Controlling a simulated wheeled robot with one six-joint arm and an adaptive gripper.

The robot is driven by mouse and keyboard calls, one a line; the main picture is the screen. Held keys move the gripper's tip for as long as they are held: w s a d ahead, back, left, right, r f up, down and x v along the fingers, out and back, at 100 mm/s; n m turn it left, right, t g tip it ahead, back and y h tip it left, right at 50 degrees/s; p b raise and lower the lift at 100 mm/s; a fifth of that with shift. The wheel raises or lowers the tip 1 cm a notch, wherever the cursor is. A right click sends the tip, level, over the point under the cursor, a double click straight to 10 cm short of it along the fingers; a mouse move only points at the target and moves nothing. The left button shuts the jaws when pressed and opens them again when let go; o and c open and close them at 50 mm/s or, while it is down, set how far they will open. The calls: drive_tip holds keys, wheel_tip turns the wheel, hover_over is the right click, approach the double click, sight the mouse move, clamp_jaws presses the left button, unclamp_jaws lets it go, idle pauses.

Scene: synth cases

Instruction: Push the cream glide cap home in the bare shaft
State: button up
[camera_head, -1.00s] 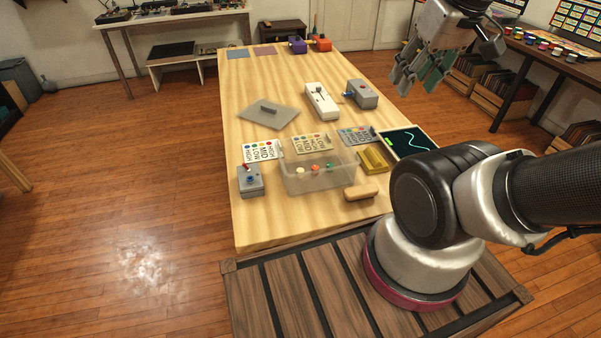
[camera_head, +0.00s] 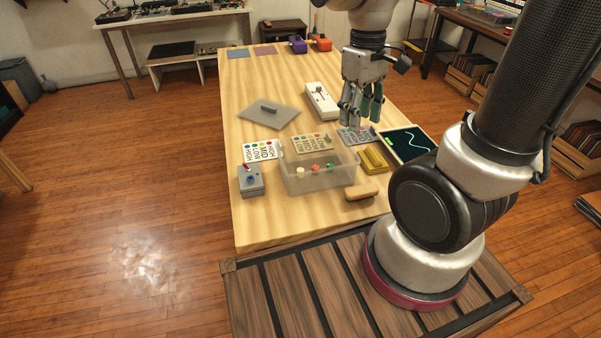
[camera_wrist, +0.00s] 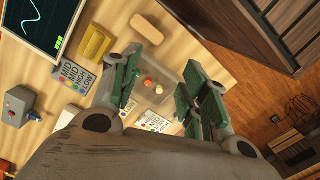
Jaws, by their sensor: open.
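The cream glide cap (camera_head: 300,171) sits in a clear bin (camera_head: 292,188) at the near end of the table, left of an orange-red cap and a green cap. In the wrist view the bin (camera_wrist: 172,70) shows between the fingers, with a pale cap (camera_wrist: 159,89) that looks like the cream one. A thin dark shaft (camera_head: 320,89) stands in a white slotted box (camera_head: 318,103) beyond the bin; whether it is the bare shaft I cannot tell for sure. My gripper (camera_head: 361,115) is open and empty, above the table's right side, apart from the bin.
A yellow block (camera_head: 373,159), a tan block (camera_head: 361,191), a dark screen (camera_head: 407,144) and label cards (camera_head: 262,151) lie around the bin. A grey switch box (camera_head: 250,182) stands left, a grey plate (camera_head: 257,118) farther back. The table's left edge is clear.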

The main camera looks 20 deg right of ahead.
drive_tip(key=w+a+f+n+g, duration=0.1)
drive_tip(key=w+a+f+n, duration=0.3)
drive_tip(key=f, duration=0.3)
drive_tip(key=w+a+f+n, duration=0.35)
drive_tip(key=f+n, duration=0.25)
drive_tip(key=f, duration=0.2)
drive_tip(key=n+t, duration=0.2)
drive_tip(key=n, duration=0.5)
hover_over(301, 169)
drive_tip(key=w, duration=0.1)
drive_tip(key=f, duration=0.5)
drive_tip(key=s+f, duration=0.1)
drive_tip(key=f, duration=0.2)
drive_tip(key=shift+f, duration=0.2)
drive_tip(key=c, duration=0.8)
